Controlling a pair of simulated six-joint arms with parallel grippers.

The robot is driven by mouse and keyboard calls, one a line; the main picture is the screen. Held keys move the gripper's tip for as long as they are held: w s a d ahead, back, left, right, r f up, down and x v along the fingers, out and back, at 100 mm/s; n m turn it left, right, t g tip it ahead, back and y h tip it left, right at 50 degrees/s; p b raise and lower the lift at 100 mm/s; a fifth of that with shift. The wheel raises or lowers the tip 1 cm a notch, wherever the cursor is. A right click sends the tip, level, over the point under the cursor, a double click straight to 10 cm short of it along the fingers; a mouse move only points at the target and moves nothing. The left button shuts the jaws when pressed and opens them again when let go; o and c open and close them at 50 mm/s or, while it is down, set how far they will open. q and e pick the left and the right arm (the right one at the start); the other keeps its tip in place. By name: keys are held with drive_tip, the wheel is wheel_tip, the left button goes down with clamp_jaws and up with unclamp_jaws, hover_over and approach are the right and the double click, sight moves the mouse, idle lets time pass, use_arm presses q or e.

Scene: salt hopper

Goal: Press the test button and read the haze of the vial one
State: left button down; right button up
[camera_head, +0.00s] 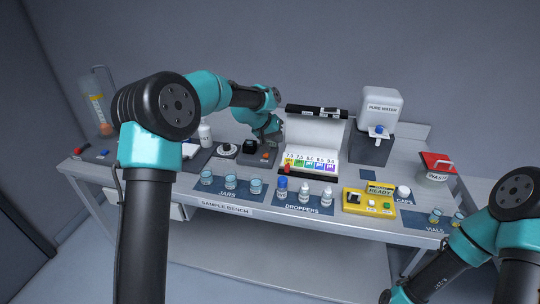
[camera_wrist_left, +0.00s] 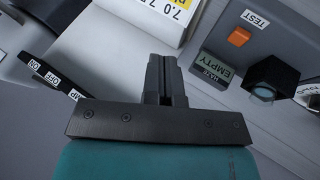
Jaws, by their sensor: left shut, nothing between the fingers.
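The grey haze meter (camera_head: 258,158) stands at the back of the bench, partly hidden by my left arm. In the left wrist view its orange button (camera_wrist_left: 239,37) sits beside a TEST label (camera_wrist_left: 255,19). Its small display (camera_wrist_left: 215,69) reads "HAZE EMPTY". Two vials (camera_head: 435,215) stand on the VIALS mat (camera_head: 425,224). My right gripper (camera_head: 386,296) shows only partly at the bottom edge.
Jars (camera_head: 230,182) and dropper bottles (camera_head: 304,193) stand along the front. A colour chart stand (camera_head: 313,132) is right of the meter. A yellow device (camera_head: 368,202) shows READY. A pure water tank (camera_head: 380,106) and red-lidded waste bin (camera_head: 436,168) are at right.

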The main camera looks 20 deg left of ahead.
use_arm(q)
wheel_tip(320, 180, up, 2)
drive_tip(key=t+h, duration=0.1)
hover_over(268, 153)
drive_tip(key=a, duration=0.1)
drive_tip(key=shift+s+r, duration=0.1)
drive_tip(key=shift+s, duration=0.25)
drive_tip(key=shift+f, duration=4.4)
drive_tip(key=shift+f, duration=0.1)
drive_tip(key=shift+f, duration=0.35)
drive_tip(key=shift+s+f, duration=0.15)
drive_tip(key=shift+f, duration=0.85)
drive_tip(key=shift+r, duration=1.45)
